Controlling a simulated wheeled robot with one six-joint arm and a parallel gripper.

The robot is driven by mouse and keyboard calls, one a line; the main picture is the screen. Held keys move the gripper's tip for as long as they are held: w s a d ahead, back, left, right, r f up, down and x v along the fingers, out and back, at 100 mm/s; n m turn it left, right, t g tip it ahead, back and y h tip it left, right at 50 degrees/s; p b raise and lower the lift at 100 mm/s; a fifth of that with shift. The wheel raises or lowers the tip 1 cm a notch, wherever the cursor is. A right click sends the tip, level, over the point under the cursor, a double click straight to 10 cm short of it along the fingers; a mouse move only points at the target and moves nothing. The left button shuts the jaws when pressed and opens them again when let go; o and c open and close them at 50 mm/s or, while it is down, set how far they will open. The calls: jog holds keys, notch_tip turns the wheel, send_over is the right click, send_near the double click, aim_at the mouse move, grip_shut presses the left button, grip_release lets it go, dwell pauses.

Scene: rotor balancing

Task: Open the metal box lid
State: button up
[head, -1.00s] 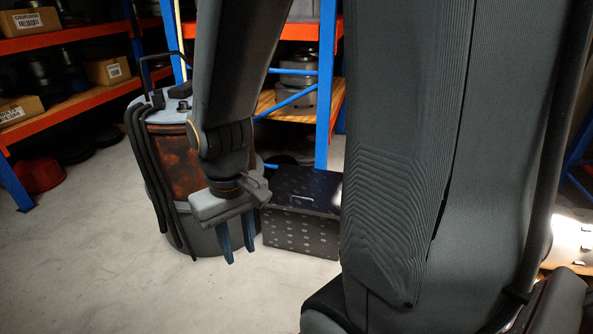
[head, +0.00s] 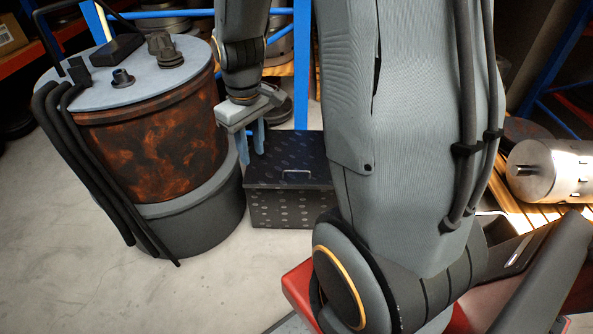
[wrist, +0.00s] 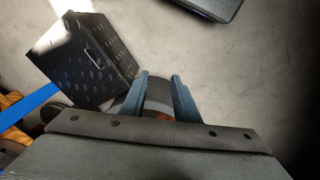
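The metal box (head: 290,208) is black with a spotted pattern and stands on the floor, right of the rusty drum. Its lid (head: 280,160) looks shut, with a thin handle (head: 296,174) near the front edge. My arm partly hides the box's right side. My gripper (head: 252,156) points down at the lid's back left corner in the head view, its two blue fingers apart and empty. In the wrist view, the box (wrist: 95,58) lies left of my gripper (wrist: 159,76), apart from the fingers. The height between fingertips and lid is hard to tell.
A big rusty drum (head: 150,150) with a grey base and black hoses stands close to the box's left. A blue shelf post (head: 301,60) rises behind it. A metal cylinder (head: 553,170) lies at the right. The floor (head: 215,290) in front is clear.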

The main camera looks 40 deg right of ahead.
jog(key=w+d+f+n+b, duration=0.2)
jog(key=w+d+f+b, duration=0.1)
jog(key=w+d+f, duration=0.55)
jog(key=n+t+h+b, duration=0.1)
jog(key=n+b, duration=0.5)
jog(key=b, duration=0.3)
send_near(299, 171)
jog(key=f, duration=0.2)
jog(key=w+f, duration=0.1)
jog(key=f, duration=0.1)
jog(key=d+f, duration=0.1)
jog(key=f, duration=0.2)
jog(key=shift+w+b, duration=0.25)
jog(key=shift+b, duration=0.15)
grip_shut()
